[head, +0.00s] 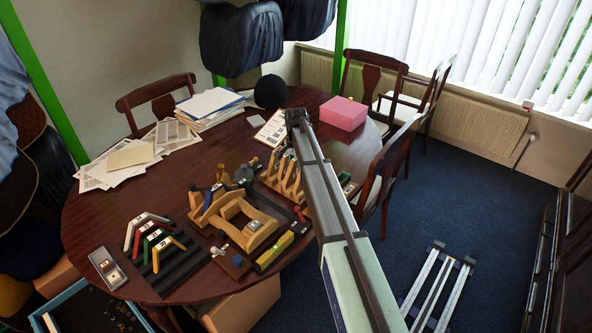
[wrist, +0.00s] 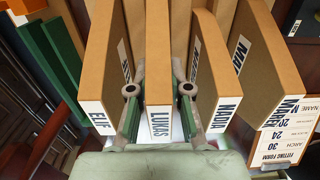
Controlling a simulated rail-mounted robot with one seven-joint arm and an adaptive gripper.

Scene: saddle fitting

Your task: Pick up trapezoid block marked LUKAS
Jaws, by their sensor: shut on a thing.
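The tan wooden block marked LUKAS (wrist: 158,60) stands in the middle of the wrist view, its label facing me. My gripper (wrist: 159,92) has one finger on each side of it and is shut on it. A small gap seems to show beside the fingers, but the contact faces are partly hidden. In the head view the row of wooden blocks (head: 283,178) is on the table beside my arm, which hides my fingertips and the LUKAS label there.
A block marked ELIF (wrist: 102,70) is close on the left and one marked NADIA (wrist: 215,75) close on the right. A fitting form (wrist: 282,140) is at right. In the head view a wooden saddle frame (head: 240,222), a pink box (head: 343,113) and papers (head: 210,103) are on the table.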

